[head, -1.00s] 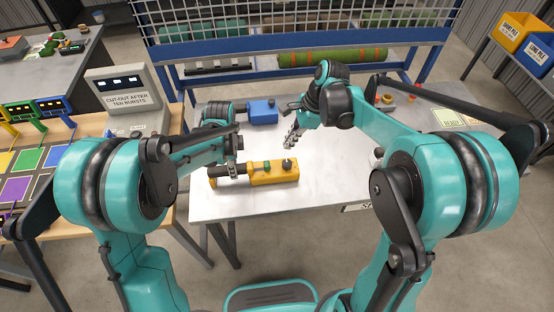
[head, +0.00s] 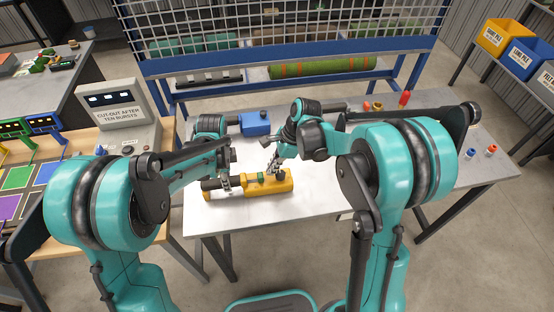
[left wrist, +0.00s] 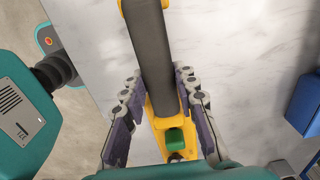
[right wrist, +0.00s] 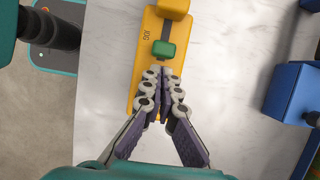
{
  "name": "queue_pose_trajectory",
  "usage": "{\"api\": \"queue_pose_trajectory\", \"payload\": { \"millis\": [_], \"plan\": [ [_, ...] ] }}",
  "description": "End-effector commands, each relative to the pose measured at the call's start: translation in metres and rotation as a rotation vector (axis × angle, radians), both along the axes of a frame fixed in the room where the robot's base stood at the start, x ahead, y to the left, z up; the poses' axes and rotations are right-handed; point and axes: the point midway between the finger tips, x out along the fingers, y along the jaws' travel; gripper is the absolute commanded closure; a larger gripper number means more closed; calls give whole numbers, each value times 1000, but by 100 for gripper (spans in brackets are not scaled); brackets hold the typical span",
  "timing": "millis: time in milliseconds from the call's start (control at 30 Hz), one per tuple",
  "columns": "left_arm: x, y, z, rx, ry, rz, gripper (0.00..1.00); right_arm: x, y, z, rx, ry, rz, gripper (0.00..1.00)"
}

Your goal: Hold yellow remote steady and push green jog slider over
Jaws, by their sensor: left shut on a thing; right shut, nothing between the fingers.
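The yellow remote (head: 285,187) lies on the pale table, its black grip (head: 210,184) pointing left. My left gripper (head: 226,181) is shut on the black grip, with a finger on each side of it in the left wrist view (left wrist: 160,95). The green jog slider (head: 261,177) is on the remote's top; it sits in a dark slot in the right wrist view (right wrist: 163,49). My right gripper (head: 271,171) is shut and empty, tips low over the remote. In the right wrist view its tips (right wrist: 160,72) are just beside the slider; contact is unclear.
A blue device (head: 255,123) lies behind the remote on the same table (head: 330,185). A blue rack with turf rolls (head: 325,67) stands behind the table. A grey box (head: 125,105) is at left. The table front is clear.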

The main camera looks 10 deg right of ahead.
Motion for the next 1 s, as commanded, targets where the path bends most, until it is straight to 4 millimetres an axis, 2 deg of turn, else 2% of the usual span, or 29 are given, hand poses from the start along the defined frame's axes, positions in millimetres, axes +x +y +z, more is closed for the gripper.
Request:
{"api": "queue_pose_trajectory", "payload": {
  "millis": [200, 567, 800, 1000],
  "plan": [
    [0, 0, 0, 0, -1, 0, 100, 0, 6, -15, 0, 0, 1, 100],
    [0, 0, 0, 0, -1, 0, 100, 0, 7, -16, 0, 0, 1, 100],
    [0, 0, 0, 0, -1, 0, 100, 0, 36, -16, 0, 1, 4, 100],
    [0, 0, 0, -1, -1, 0, 100, 0, 38, -16, 2, 1, 1, 100]
  ]
}}
